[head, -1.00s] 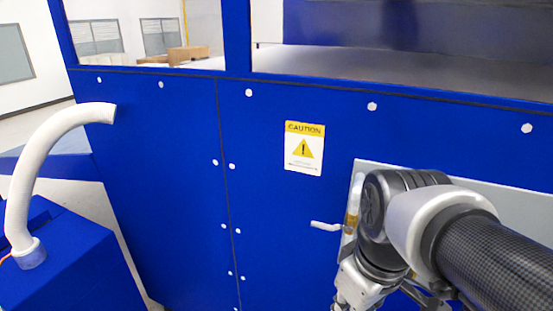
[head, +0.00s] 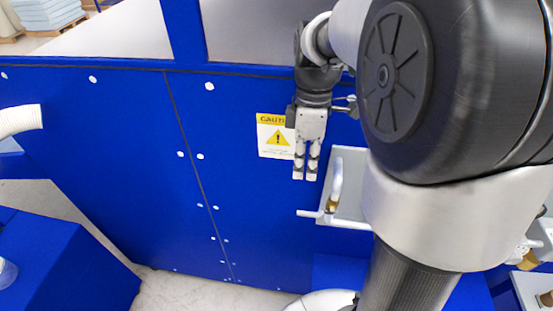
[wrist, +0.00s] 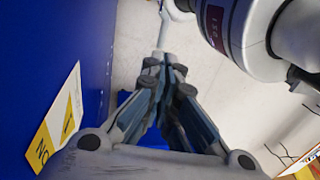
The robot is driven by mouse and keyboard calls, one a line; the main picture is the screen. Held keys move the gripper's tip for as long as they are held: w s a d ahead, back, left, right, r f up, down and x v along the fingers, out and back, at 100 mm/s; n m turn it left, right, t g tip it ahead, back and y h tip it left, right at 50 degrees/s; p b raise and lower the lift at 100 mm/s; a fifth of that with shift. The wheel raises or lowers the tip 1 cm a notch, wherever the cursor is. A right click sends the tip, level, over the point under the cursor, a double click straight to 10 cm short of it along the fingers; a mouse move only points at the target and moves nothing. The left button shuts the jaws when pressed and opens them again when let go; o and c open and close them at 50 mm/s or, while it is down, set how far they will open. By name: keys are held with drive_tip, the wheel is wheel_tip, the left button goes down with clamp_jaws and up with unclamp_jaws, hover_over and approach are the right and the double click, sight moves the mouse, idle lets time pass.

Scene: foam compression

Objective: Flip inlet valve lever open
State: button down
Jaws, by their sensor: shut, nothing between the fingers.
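The inlet valve is a small brass body (head: 332,204) on a white pipe (head: 337,180), at the left edge of a grey panel in the head view. Its white lever (head: 308,213) sticks out level to the left. My gripper (head: 305,177) points down in front of the blue wall, above the lever and apart from it. Its fingers are together and empty. In the wrist view, the closed fingers (wrist: 165,68) meet near the middle, with a pale pipe-like piece beyond their tips; I cannot tell whether it is the lever.
A yellow and white caution label (head: 274,141) is on the blue wall (head: 110,150) beside my gripper; it also shows in the wrist view (wrist: 57,124). A blue box (head: 50,265) stands at lower left, below a white hose (head: 20,120). Another valve (head: 533,250) is at far right.

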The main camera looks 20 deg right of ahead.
sight(308, 214)
drive_tip(key=shift+s, duration=0.15)
drive_tip(key=shift+f, duration=0.15)
wheel_tip(308, 214, down, 10)
drive_tip(key=s+a+b, duration=0.1)
drive_tip(key=shift+s+r, duration=0.2)
drive_tip(key=shift+s, duration=0.05)
